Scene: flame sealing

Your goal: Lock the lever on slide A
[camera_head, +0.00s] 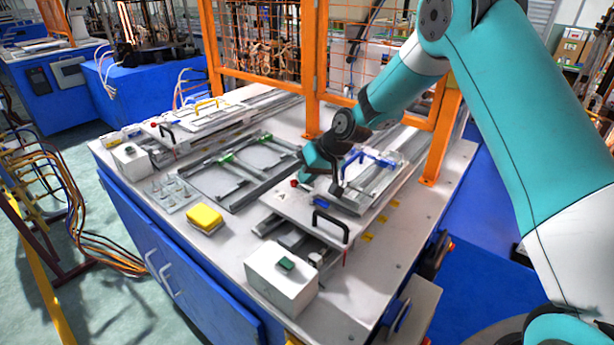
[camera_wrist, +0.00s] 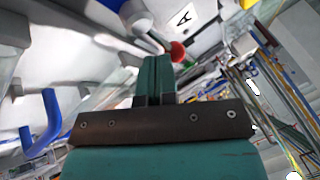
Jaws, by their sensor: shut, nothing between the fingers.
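Slide A (camera_head: 322,212) is the pale plate on the right half of the table, with a black handle at its near end. Its label "A" (camera_wrist: 184,16) shows at the top of the wrist view. The lever's red knob (camera_head: 294,183) stands on the plate near its left edge. In the wrist view the red knob (camera_wrist: 178,51) is just beyond and right of my fingertips. My gripper (camera_wrist: 156,62) is shut and empty, low over the plate beside the knob. I cannot tell whether it touches it. Most of the lever's arm is hidden.
A blue handle (camera_head: 376,158) stands on the fixture behind my gripper. A white box with a green button (camera_head: 285,264) is in front of the slide. A yellow block (camera_head: 204,219) lies to the left. Orange fence posts (camera_head: 309,75) rise behind.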

